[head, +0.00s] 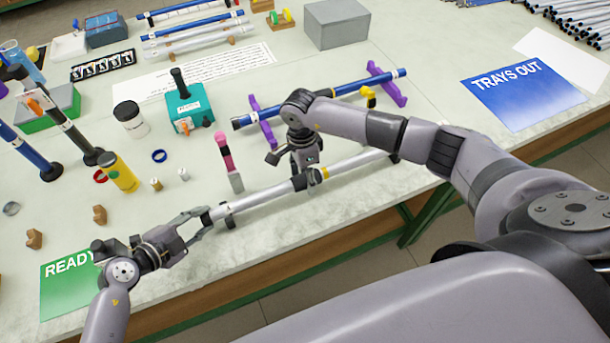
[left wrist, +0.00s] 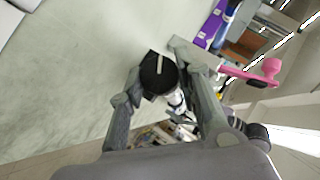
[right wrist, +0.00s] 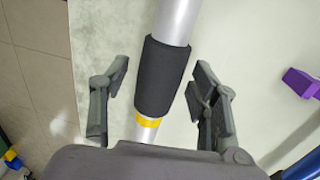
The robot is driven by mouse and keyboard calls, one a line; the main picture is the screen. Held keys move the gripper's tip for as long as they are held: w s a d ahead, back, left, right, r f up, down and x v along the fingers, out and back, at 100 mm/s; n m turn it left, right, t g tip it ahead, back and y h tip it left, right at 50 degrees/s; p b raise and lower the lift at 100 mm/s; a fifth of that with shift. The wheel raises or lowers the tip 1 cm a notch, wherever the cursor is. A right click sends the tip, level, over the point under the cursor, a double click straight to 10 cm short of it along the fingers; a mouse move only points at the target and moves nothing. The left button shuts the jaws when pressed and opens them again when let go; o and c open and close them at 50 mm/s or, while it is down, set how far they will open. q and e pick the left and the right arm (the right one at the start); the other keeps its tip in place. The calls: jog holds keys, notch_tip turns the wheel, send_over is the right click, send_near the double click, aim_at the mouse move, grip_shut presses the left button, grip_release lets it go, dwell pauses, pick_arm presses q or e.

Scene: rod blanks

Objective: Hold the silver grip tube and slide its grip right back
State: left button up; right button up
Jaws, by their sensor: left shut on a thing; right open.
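The silver grip tube (head: 262,197) lies along the table's front, tilted up to the right in the head view. Its black foam grip (right wrist: 163,77) surrounds the tube beside a yellow band (right wrist: 148,121); the band also shows in the head view (head: 319,174). My left gripper (head: 203,217) is shut on the tube's left end; the left wrist view shows a black end cap (left wrist: 158,73) between its fingers (left wrist: 162,76). My right gripper (right wrist: 160,85) is open, with one finger on each side of the grip and visible gaps. It partly hides the grip in the head view (head: 303,178).
A blue rod (head: 335,90) rests on purple stands (head: 262,122) behind the tube. A pink-handled tool (head: 226,155), a teal box (head: 185,108) and a yellow bottle (head: 118,172) stand nearby. A green READY sign (head: 65,290) lies by my left arm. A blue sign (head: 522,90) lies at right.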

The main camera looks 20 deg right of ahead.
grip_shut()
dwell(0.6)
